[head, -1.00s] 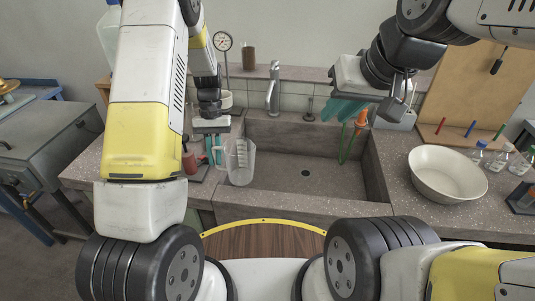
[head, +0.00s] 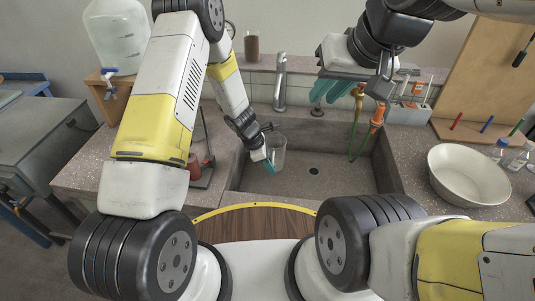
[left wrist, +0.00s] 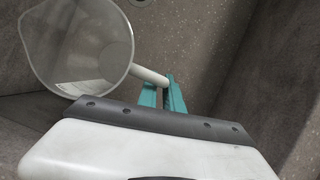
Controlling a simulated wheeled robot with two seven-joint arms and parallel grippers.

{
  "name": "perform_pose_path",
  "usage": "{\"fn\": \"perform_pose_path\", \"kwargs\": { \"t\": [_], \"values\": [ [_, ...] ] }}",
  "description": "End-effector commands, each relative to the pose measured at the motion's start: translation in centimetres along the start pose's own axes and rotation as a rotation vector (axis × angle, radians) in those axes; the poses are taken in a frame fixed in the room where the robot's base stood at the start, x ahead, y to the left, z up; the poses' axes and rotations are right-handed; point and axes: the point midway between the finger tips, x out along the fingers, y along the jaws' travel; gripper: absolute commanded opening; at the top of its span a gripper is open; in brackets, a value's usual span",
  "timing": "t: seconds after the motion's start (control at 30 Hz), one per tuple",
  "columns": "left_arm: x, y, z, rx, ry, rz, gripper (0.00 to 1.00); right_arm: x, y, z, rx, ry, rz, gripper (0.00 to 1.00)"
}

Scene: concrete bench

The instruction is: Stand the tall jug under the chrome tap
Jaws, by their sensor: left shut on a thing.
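The tall jug (head: 279,150) is clear, with a pale handle. It is over the left part of the sink basin, in front of the chrome tap (head: 280,82), and looks about upright. I cannot tell whether its base touches the basin floor. My left gripper (head: 268,165) is shut on the jug's handle. In the left wrist view the teal fingers (left wrist: 163,97) close around the handle's end, and the jug's open mouth (left wrist: 75,45) shows at upper left. My right gripper (head: 333,91) hangs near the sink's back edge, apart from the jug; its finger gap is unclear.
The stone sink (head: 335,178) has a drain (head: 314,170) and free floor on the right. Orange-and-green items (head: 377,116) are beside my right gripper. A cream bowl (head: 465,175) stands on the right counter. A large water container (head: 117,38) stands at back left.

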Motion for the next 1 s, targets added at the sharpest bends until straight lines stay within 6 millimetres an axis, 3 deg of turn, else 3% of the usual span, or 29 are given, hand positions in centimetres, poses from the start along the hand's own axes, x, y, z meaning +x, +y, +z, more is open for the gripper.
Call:
{"fn": "perform_pose_path", "kwargs": {
  "t": [0.43,0.8,0.83,0.9,1.0],
  "values": [
    [4.6,0.0,-1.9,0.002,-0.002,-0.003,0.00,0.0,0.0,0.0,0.000,0.000,0.000,0.22],
    [5.1,0.1,-2.1,0.004,-0.001,0.000,0.00,0.0,0.0,0.0,0.000,0.000,0.000,0.22],
    [5.1,0.1,-2.1,0.004,-0.001,0.000,0.14,0.0,0.0,0.0,0.000,0.000,0.000,0.22],
    [5.0,0.1,-2.1,0.004,-0.001,0.000,0.28,0.0,0.0,0.0,0.000,0.000,0.000,0.22],
    [5.0,0.1,-2.1,0.004,-0.001,0.000,0.32,0.0,0.0,0.0,0.000,0.000,0.000,0.22]
  ]
}}
